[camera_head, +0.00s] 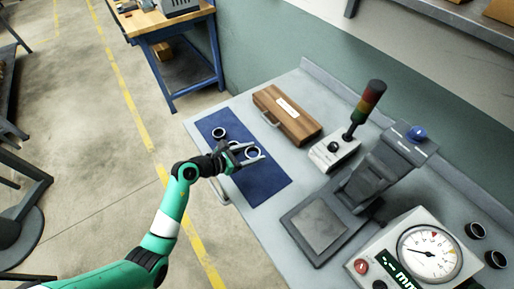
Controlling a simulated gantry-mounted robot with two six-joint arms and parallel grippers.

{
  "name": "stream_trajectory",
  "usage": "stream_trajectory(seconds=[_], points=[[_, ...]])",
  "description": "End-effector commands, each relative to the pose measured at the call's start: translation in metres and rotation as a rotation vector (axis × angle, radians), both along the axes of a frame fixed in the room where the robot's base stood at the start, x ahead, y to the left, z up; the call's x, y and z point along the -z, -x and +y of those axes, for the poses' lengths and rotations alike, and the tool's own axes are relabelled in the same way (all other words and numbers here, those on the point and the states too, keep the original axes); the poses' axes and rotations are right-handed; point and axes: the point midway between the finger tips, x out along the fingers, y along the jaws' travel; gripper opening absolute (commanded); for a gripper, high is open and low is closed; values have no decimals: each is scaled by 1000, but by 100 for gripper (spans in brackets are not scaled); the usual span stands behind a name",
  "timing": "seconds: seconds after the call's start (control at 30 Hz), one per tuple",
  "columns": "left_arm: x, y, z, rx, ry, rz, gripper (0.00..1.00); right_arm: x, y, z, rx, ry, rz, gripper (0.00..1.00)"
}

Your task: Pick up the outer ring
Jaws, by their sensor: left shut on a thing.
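My left gripper (260,152) reaches in over the blue mat (268,184) on the grey bench. It is shut on a light metal ring (252,153), which shows between its fingers. Whether the ring touches the mat or is lifted is too small to tell. A second ring (219,132) lies on the mat to the upper left, apart from the gripper. Something round and pale beside the gripper's body is partly hidden. My right gripper is not in view.
A wooden box (287,114) lies behind the mat. A signal light (367,102) on a white base, a dark press-like stand (385,168) with a flat plate (318,226), and a dial gauge unit (430,252) stand to the right. Two dark round cups (475,230) sit at far right.

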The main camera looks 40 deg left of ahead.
Motion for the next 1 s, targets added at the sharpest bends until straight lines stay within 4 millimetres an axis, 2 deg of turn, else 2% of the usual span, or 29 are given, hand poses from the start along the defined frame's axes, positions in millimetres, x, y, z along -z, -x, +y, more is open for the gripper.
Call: stream_trajectory(seconds=[0.03, 0.07, 0.2, 0.4, 0.57, 1.0], points=[[-25, 12, -3, -1, -1, -3, 2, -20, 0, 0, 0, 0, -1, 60], [-33, 19, -4, -2, 0, -2, 2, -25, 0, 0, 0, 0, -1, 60], [-44, 59, -15, -3, 2, 1, 2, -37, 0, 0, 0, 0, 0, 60], [-57, 94, -24, -2, 1, 1, 2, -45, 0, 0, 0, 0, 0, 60], [-60, 103, -27, 0, 1, 0, 2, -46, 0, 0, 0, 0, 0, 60], [-57, 105, -30, 22, 1, 1, 2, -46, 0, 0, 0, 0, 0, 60]])
